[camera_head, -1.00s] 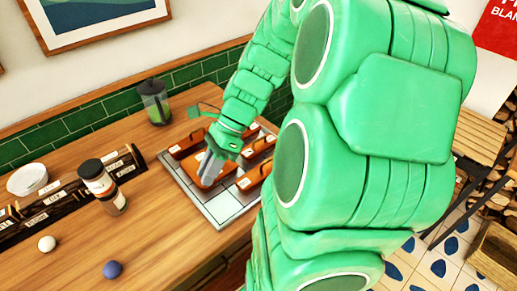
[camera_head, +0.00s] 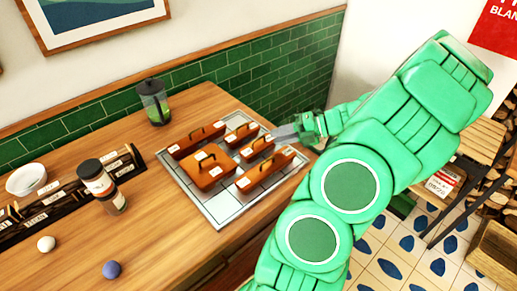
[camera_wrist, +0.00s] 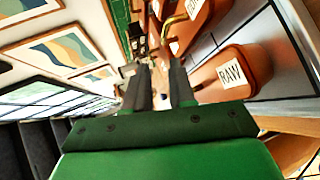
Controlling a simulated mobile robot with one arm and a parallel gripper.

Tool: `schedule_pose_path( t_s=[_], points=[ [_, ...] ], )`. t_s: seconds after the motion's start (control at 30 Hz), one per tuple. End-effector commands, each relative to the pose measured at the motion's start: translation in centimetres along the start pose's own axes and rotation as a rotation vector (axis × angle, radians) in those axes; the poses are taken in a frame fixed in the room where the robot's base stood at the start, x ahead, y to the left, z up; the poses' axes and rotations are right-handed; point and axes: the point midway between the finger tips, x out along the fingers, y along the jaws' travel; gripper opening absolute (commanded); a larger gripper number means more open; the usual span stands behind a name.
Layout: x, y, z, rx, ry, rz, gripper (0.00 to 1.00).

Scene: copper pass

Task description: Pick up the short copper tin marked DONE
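Shorter tins are at the back (camera_head: 241,133), the middle (camera_head: 257,148) and the front right (camera_head: 270,172). Their labels are too small to read in the head view, so I cannot tell which says DONE. In the wrist view one tin (camera_wrist: 255,62) is labelled RAW. My gripper (camera_head: 277,133) is at the tray's right edge, beside the short tins; its fingers (camera_wrist: 161,68) are apart, with no tin between them.
A glass press with green contents (camera_head: 154,103) stands behind the tray. To the left are a dark-lidded jar (camera_head: 97,178), a white bowl (camera_head: 26,180), a white ball (camera_head: 46,244) and a blue ball (camera_head: 112,269). A green tiled wall (camera_head: 240,70) runs behind.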

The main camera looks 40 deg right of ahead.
Motion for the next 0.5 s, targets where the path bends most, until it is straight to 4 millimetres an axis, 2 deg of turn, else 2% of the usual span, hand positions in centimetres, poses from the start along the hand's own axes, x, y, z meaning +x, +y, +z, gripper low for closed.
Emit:
schedule_pose_path(
  t_s=[0.1,0.2,0.5],
  points=[
    [-1.6,-1.3,0.8,0.089,-0.049,0.024,0.24],
    [-2.0,-1.8,1.1,0.125,-0.066,0.034,0.24],
    [0.2,-1.7,1.3,0.132,-0.067,0.036,0.24]
  ],
)
